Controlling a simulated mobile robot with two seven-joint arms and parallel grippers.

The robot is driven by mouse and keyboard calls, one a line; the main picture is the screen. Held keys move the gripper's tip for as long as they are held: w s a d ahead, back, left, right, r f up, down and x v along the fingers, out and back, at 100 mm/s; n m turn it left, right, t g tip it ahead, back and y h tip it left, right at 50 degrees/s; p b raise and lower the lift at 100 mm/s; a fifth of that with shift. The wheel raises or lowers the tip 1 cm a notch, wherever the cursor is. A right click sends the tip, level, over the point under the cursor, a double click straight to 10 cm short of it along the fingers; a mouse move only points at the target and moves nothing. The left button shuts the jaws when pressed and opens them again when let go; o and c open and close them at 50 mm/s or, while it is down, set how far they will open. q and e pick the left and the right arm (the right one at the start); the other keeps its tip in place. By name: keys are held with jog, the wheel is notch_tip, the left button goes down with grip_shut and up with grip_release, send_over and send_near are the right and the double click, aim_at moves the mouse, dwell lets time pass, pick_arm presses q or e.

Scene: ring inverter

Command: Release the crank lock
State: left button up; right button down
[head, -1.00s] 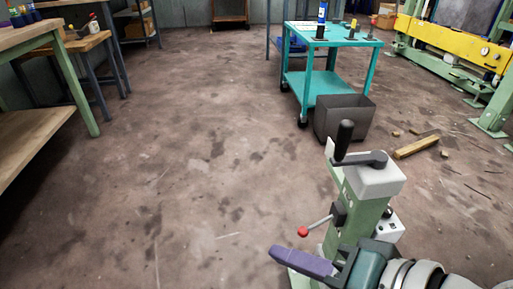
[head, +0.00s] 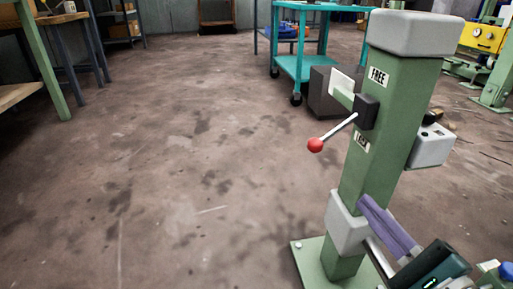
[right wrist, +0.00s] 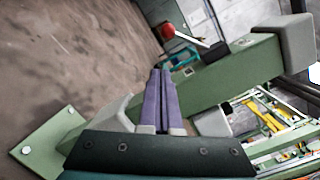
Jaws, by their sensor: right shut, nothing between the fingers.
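The crank lock is a silver lever (head: 338,130) with a red knob (head: 315,145), set in a black block (head: 367,112) on a green post (head: 392,140). The lever slants down to the left. A FREE label (head: 378,76) is above the block; a lower label (head: 362,142) is too small to read surely. The knob also shows in the right wrist view (right wrist: 168,31), beyond the fingers. My right gripper (head: 376,212), with purple fingers, is shut and empty, low by the post and apart from the lever. Its fingers also show in the right wrist view (right wrist: 158,88). My left gripper is out of view.
A grey block (head: 415,35) caps the post, and a grey collar (head: 345,225) sits low on it above a green base plate (head: 310,262). A dark bin (head: 322,92) and a teal cart (head: 300,65) stand behind. The floor left of the post is clear.

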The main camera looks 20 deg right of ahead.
aim_at(334, 132)
pick_arm(q)
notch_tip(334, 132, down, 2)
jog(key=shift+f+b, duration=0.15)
jog(key=shift+b, duration=0.35)
pick_arm(e)
jog(key=shift+s+d+f+m+h, duration=0.25)
jog(key=shift+d+f+m+h, duration=0.25)
jog(key=shift+d+f+m, duration=0.35)
jog(key=shift+d, duration=0.1)
pick_arm(q)
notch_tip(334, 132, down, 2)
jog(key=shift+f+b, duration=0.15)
jog(key=shift+b, duration=1)
pick_arm(e)
jog(key=w+a+r, duration=0.1)
jog(key=w+r, duration=0.2)
jog(key=w, duration=0.8)
jog(key=shift+a+r, duration=0.2)
jog(key=shift+a, duration=0.1)
